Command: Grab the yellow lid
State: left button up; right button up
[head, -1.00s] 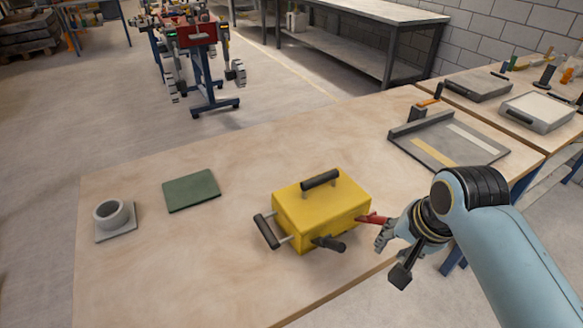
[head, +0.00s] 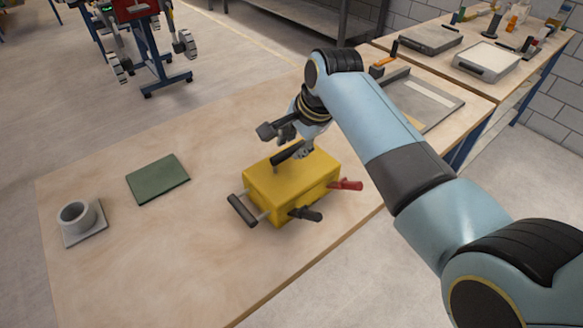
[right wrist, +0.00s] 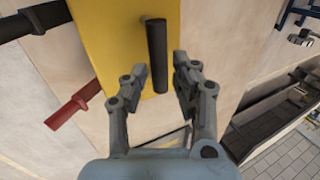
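The yellow lid (head: 285,172) forms the top of a yellow box on the wooden table, with a black bar handle (head: 286,154) on it. No seam between lid and box is clear. My right gripper (head: 303,150) is over the lid, at the right end of the handle. In the right wrist view the yellow top (right wrist: 110,40) fills the upper middle. There my right gripper (right wrist: 163,75) is open, with one finger on each side of the near end of the black handle (right wrist: 157,55). I cannot tell whether either finger touches it. My left gripper is not in view.
Black handles (head: 242,210) and a red handle (head: 347,184) stick out from the box's sides. A green mat (head: 158,179) and a grey ring-shaped cup (head: 76,216) lie to the left. A grey tray (head: 420,98) is behind my right arm. The table's front is clear.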

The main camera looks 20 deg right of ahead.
aim_at(290, 150)
jog(key=x, duration=0.4)
jog(key=shift+a+f, duration=0.1)
jog(key=shift+f, duration=0.1)
jog(key=shift+s, duration=0.1)
jog(key=shift+c, duration=0.2)
grip_shut()
